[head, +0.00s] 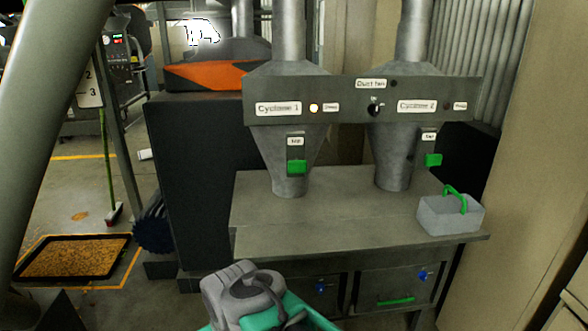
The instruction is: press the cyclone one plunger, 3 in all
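The cyclone 1 cone (289,148) stands at the centre of the head view, its narrow outlet on the grey bench. On its front is a green plunger-like block (297,167) on a dark plate, under a small label. The Cyclone 1 sign (279,108) is on the panel above, beside a lit yellowish lamp (314,108). Grey and teal parts of my own body show at the bottom edge, well below and apart from the green block. No gripper fingers show.
The cyclone 2 cone (394,150) stands to the right with a similar green block (433,160). A grey box with a green handle (450,214) sits on the bench (340,235). A dark machine cabinet (205,180) stands left. The bench top is otherwise mostly clear.

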